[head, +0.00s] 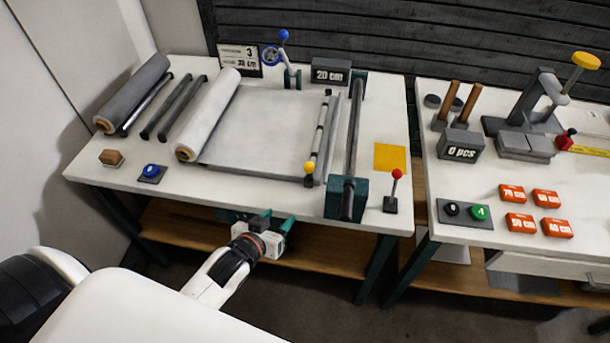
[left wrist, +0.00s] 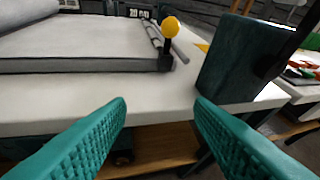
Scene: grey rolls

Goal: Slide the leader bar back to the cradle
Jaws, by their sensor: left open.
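The leader bar (head: 319,138) is a thin bar with a yellow knob (head: 309,168) at its near end. It lies along the right edge of a grey sheet (head: 262,130) that stretches from a pale roll (head: 208,115). In the left wrist view the yellow knob (left wrist: 172,26) stands on a dark post beyond the table's front edge. My left gripper (head: 262,216) is open and empty at the front edge, nearer than the knob and left of it in the head view. Its green fingers (left wrist: 161,108) point toward the table. I cannot tell which part is the cradle. My right gripper is not in view.
A dark green block (head: 346,196) with a long dark bar stands right of the leader bar; it also shows in the left wrist view (left wrist: 240,60). A red-knobbed lever (head: 395,190) is farther right. A blue button (head: 151,172) sits front left.

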